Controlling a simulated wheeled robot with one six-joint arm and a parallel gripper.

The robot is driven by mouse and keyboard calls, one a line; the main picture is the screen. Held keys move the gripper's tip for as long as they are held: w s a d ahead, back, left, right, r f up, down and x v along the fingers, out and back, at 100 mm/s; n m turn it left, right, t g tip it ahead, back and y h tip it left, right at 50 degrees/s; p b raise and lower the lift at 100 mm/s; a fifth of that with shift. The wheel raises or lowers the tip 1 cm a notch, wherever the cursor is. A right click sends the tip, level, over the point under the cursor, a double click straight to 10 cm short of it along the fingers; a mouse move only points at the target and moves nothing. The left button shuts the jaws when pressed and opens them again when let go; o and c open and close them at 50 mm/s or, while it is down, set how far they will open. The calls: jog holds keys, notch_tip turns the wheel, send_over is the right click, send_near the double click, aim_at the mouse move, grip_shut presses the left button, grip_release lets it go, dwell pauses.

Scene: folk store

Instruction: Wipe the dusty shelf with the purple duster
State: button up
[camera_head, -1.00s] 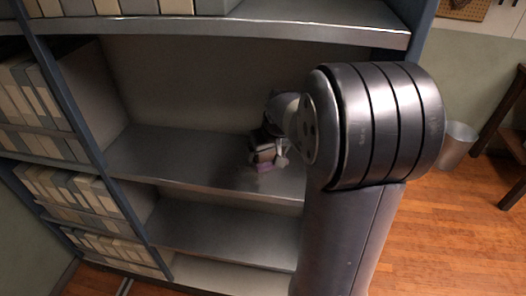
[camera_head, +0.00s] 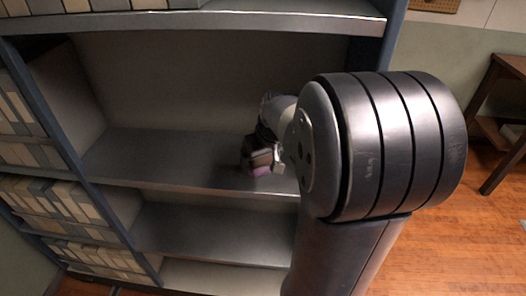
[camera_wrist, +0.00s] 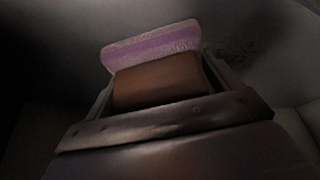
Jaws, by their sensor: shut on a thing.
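My gripper (camera_head: 262,160) is shut on the purple duster (camera_head: 262,171), just over the bare middle shelf (camera_head: 150,158) of the bookcase. In the wrist view the duster shows a brown block handle (camera_wrist: 158,82) between the fingers and a fuzzy purple pad (camera_wrist: 150,46) beyond it. A dark speckled patch (camera_wrist: 236,50) lies on the surface just right of the pad. I cannot tell whether the pad touches the shelf. My arm hides the right end of the shelf in the head view.
An upper shelf (camera_head: 200,22) with binders runs above the arm. A blue divider (camera_head: 75,165) parts the middle shelf from binders (camera_head: 60,195) at left. A lower empty shelf (camera_head: 200,232) is below. A dark wooden table (camera_head: 490,130) stands at right on open wood floor.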

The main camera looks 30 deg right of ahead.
aim_at(223, 160)
jog(key=shift+w+a+p, duration=0.1)
jog(key=shift+w+a, duration=0.25)
jog(key=shift+a, duration=0.3)
jog(key=shift+w+a+p, duration=0.15)
jog(key=shift+w+a, duration=0.25)
jog(key=shift+a, duration=0.2)
jog(key=shift+w+a+p, duration=0.1)
jog(key=shift+w+a, duration=0.25)
jog(key=shift+a, duration=0.3)
jog(key=shift+w+a+f+p, duration=0.1)
jog(key=shift+w+a+p, duration=0.05)
jog(key=shift+w+a, duration=0.95)
jog(key=shift+w+a+p, duration=0.15)
jog(key=shift+w+a, duration=0.55)
jog(key=shift+a, duration=0.85)
jog(key=shift+w+a+f+p, duration=0.1)
jog(key=shift+w+a+p, duration=0.05)
jog(key=shift+w+a, duration=0.95)
jog(key=shift+s+a+r, duration=0.15)
jog(key=shift+a, duration=0.1)
